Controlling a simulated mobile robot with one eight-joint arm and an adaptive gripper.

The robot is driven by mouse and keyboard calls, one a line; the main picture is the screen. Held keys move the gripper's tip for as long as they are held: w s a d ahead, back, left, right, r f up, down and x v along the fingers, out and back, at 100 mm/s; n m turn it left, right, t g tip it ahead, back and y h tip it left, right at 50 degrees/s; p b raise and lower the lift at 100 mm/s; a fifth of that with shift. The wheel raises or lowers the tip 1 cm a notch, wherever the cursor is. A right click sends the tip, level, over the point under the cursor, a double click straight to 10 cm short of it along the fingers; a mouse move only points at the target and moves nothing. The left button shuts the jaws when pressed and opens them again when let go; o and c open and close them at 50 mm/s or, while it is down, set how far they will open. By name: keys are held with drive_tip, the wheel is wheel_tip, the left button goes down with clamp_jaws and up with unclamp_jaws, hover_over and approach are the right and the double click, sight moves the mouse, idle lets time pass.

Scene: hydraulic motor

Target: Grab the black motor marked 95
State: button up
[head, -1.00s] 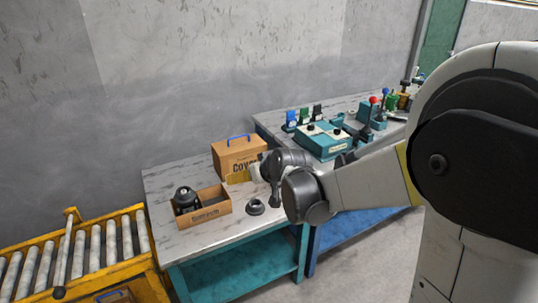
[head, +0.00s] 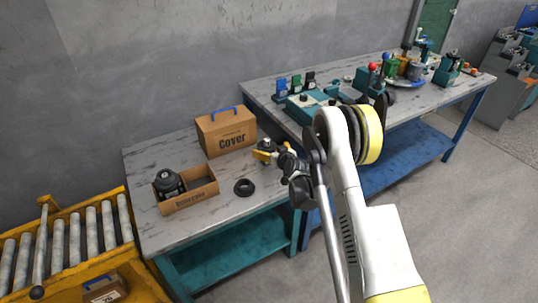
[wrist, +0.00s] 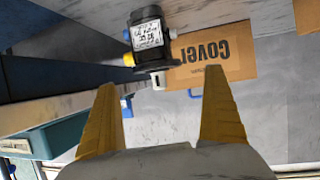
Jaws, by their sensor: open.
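In the wrist view, which is upside down, a black motor (wrist: 148,42) with a white label stands ahead of my gripper (wrist: 160,80). The label's writing is too small to read surely. The motor has a yellow part on one side and is slightly left of the middle between my open yellow fingers, which do not touch it. In the head view, my gripper (head: 270,156) is over the near table, right of the Cover box, and partly hides a dark and yellow object (head: 267,144) there. Another dark motor-like part (head: 168,182) stands in an open box at the left.
The Cover box (head: 227,133) and the open brown box (head: 190,204) stand on the near table (head: 150,232). A black ring (head: 244,187) lies between the open box and my gripper. A second table (head: 440,103) holds several coloured parts. A yellow roller conveyor (head: 75,245) is at left.

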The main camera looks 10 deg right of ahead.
sight(268, 146)
drive_tip(key=shift+x, duration=0.8)
drive_tip(key=b+x, duration=0.1)
drive_tip(key=x, duration=0.1)
drive_tip(key=b+x, duration=0.2)
drive_tip(key=shift+w+d+f, duration=0.15)
drive_tip(key=shift+w+f, duration=0.1)
drive_tip(key=shift+f, duration=0.25)
drive_tip(key=shift+w, duration=0.15)
drive_tip(key=shift+r, duration=0.2)
drive_tip(key=c, duration=1.4)
